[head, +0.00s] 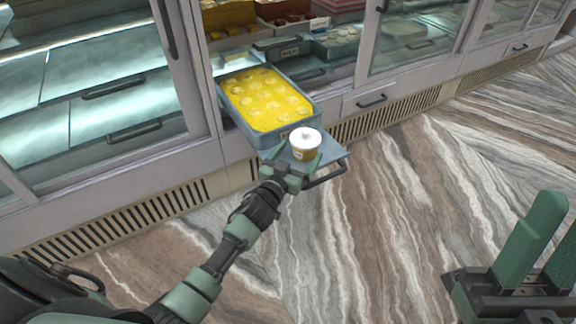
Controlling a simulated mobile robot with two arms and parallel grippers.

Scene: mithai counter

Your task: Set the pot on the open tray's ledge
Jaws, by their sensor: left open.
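The tray is pulled out from the counter and holds yellow sweets in syrup. My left gripper (296,165) is open, low at the near side of the pot with its green fingers around its lower part; whether they touch it cannot be told. My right gripper (548,240) is at the bottom right, empty, with its fingers apart, far from the pot.
A dark handle bar (327,175) runs along the ledge's front. Glass display cases (90,90) with closed drawers flank the tray. Trays of other sweets (230,15) sit behind it. The marbled floor (390,220) in front is clear.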

